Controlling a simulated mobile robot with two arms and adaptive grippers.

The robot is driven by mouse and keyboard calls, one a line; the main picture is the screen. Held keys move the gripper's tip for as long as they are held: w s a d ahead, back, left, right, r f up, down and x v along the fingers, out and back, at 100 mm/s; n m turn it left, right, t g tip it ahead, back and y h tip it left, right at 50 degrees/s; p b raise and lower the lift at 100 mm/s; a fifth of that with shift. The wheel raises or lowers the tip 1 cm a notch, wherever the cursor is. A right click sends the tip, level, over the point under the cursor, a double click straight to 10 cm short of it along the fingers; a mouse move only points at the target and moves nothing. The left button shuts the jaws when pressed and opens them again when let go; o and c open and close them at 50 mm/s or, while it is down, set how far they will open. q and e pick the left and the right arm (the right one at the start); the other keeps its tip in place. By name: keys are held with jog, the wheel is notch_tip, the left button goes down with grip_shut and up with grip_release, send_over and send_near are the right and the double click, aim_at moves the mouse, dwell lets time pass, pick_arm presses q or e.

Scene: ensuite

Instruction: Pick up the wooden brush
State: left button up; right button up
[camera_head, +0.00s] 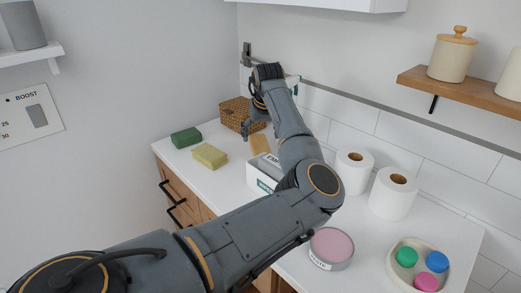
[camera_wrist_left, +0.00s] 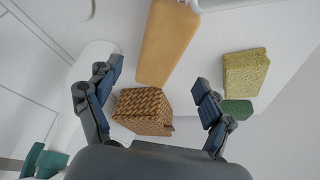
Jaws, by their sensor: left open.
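The wooden brush, a long tan piece, lies on the white counter; its smooth wooden face shows in the left wrist view (camera_wrist_left: 167,42). In the head view (camera_head: 260,143) it is partly covered by my arm, behind a white box. No bristles show. My left gripper (camera_head: 262,124) is above the back of the counter, near the wicker basket. In the left wrist view my left gripper (camera_wrist_left: 156,78) has its fingers spread wide and empty, with the near end of the brush between and beyond the fingertips. My right gripper is not in view.
A wicker basket (camera_head: 236,112) stands at the back beside the gripper. A yellow sponge (camera_head: 209,155) and green block (camera_head: 186,137) lie left. A white box (camera_head: 262,176), paper rolls (camera_head: 393,192), a pink-topped tin (camera_head: 331,247) and a tray (camera_head: 403,277) with coloured pieces stand nearer.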

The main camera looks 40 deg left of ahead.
aim_at(260, 144)
pick_arm(q)
jog(key=x, duration=0.3)
jog(key=shift+a+p, duration=0.1)
jog(key=shift+p, duration=0.2)
jog(key=x, duration=0.2)
jog(key=shift+w+a+f, duration=0.15)
jog(key=shift+w+f, duration=0.05)
jog(key=shift+f, duration=0.15)
jog(key=shift+w+a+f, duration=0.1)
jog(key=shift+a+f, duration=0.05)
jog(key=shift+f, duration=0.25)
jog(key=shift+c, duration=0.2)
jog(key=c, duration=1.4)
jog(key=shift+r, duration=0.25)
notch_tip(260, 144, up, 10)
jog(key=shift+f+b, duration=0.15)
jog(key=shift+b, duration=0.15)
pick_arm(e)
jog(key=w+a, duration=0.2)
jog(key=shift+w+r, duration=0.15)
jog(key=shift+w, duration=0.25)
